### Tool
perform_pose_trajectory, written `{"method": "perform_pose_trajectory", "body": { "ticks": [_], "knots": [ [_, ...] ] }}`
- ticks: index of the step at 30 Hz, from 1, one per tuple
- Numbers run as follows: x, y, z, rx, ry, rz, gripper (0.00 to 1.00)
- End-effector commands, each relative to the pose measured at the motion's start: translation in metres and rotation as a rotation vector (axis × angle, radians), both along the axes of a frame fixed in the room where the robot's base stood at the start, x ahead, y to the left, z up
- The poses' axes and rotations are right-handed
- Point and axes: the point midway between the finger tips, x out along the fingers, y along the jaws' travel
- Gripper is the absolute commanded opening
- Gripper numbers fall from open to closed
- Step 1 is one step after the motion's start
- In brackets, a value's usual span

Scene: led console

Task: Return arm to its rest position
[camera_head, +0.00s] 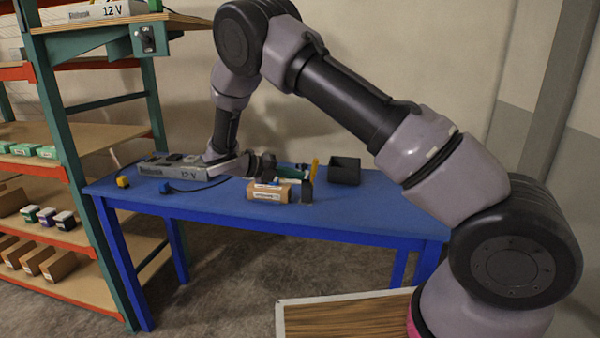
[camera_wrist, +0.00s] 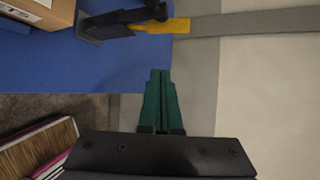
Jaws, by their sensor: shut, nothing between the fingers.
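My gripper (camera_head: 300,172) is at the end of the arm, which arches over from the right and comes down to the blue table (camera_head: 350,209). In the head view its green fingers hang above the table, close to a cardboard box (camera_head: 266,195), partly in front of the items behind. I cannot tell the exact height above the table.
A black bin (camera_head: 344,171) stands to the right. A shelf rack (camera_head: 55,130) borders the left.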

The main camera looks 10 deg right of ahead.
Motion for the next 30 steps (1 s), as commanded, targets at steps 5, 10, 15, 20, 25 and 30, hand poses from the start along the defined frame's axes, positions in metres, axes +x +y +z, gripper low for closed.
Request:
{"method": "perform_pose_trajectory", "body": {
  "ticks": [5,10,15,20,25,30],
  "knots": [
    [-0.007,-0.03,0.034,0.178,-0.138,-0.174,0.0],
    [-0.032,-0.075,0.083,0.451,-0.392,-0.498,0.0],
    [-0.065,-0.111,0.129,0.688,-0.66,-0.862,0.0],
    [-0.102,-0.137,0.169,0.869,-0.914,-1.23,0.0],
    [-0.145,-0.156,0.208,1.018,-1.171,-1.649,0.0],
    [-0.189,-0.169,0.24,1.122,-1.404,-2.093,0.0]
  ]
}}
